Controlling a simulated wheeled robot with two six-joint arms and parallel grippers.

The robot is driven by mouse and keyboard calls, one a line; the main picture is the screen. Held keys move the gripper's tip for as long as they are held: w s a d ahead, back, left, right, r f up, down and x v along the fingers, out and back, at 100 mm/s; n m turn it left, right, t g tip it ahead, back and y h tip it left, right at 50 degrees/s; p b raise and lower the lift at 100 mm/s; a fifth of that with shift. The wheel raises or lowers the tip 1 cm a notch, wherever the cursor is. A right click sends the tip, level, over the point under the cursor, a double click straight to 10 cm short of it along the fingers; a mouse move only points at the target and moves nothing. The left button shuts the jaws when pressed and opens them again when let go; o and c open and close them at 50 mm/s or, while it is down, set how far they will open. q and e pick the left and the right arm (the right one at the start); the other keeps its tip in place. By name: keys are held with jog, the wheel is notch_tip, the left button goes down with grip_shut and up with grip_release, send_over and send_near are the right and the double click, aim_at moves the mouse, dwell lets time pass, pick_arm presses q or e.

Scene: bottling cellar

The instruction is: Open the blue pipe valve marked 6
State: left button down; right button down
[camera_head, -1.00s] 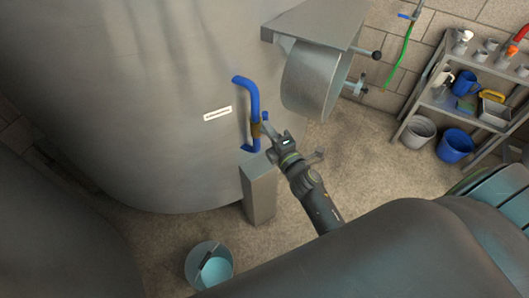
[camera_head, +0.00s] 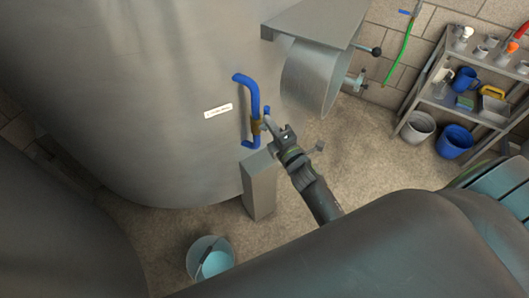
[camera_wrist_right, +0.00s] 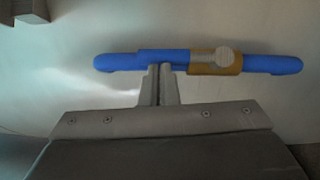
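The blue pipe (camera_head: 253,95) runs upright on the side of a large steel tank, with a brass valve body (camera_head: 256,128) near its lower end. A short blue handle (camera_head: 267,111) shows just right of the pipe. In the right wrist view the blue handle (camera_wrist_right: 160,56) lies along the pipe, beside the brass body (camera_wrist_right: 201,62) with its round knob. My right gripper (camera_head: 269,122) is at the valve. Its fingers (camera_wrist_right: 161,72) are close together, with tips at the handle's edge; they look shut and pressed against it, not around it. My left gripper is out of view.
A white label (camera_head: 218,111), too small to read, is on the tank. A grey post (camera_head: 258,185) stands below the valve. A bucket (camera_head: 210,258) is on the floor. A metal chute (camera_head: 315,75) juts out at upper right. Shelves (camera_head: 470,112) stand far right.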

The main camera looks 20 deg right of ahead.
jog(key=shift+r, duration=0.1)
jog(key=s+d+f+b, duration=0.1)
jog(key=s+b, duration=0.1)
jog(key=s, duration=1.5)
jog(key=shift+s+d+b, duration=0.15)
jog(key=shift+s+b, duration=0.05)
jog(key=shift+b, duration=0.1)
